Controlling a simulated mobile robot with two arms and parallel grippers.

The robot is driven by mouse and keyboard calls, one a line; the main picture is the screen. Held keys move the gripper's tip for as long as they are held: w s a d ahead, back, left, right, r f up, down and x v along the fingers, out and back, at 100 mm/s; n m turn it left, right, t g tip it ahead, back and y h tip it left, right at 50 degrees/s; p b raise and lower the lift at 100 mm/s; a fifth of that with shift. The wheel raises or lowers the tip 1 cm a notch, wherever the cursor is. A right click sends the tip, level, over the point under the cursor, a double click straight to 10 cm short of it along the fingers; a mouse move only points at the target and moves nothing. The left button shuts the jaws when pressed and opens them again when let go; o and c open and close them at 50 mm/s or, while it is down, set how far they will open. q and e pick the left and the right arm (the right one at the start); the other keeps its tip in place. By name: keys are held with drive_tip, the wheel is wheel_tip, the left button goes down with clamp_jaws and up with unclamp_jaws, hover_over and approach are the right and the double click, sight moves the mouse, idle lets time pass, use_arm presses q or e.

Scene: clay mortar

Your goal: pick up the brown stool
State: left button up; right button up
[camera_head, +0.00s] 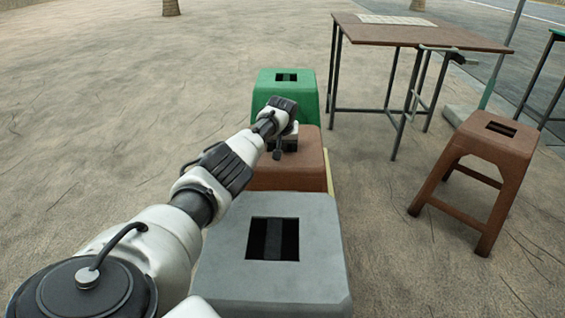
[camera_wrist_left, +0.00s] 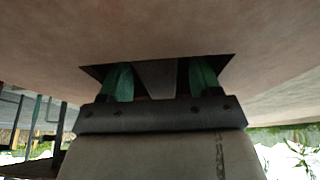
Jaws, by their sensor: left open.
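A brown stool (camera_head: 278,172) stands in a row between a grey stool (camera_head: 238,285) nearer me and a green stool (camera_head: 262,90) behind. My left gripper (camera_head: 283,148) is at its seat top, and the arm hides part of the seat. In the left wrist view, the brown seat (camera_wrist_left: 150,35) fills the top, with a dark rectangular hole in it. The green fingers of my left gripper (camera_wrist_left: 160,82) are apart at the hole, one on each side of a grey bar. Whether they touch it I cannot tell. My right gripper is out of view.
Another brown stool (camera_head: 495,140) stands apart at the right. A brown-topped table (camera_head: 440,33) with thin metal legs stands behind, with a pale sheet (camera_head: 395,20) on it. The ground left of the row is clear.

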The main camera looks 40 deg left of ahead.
use_arm(q)
drive_tip(key=shift+f, duration=0.2)
idle(0.3)
clamp_jaws()
drive_tip(key=shift+r, duration=0.1)
idle(0.4)
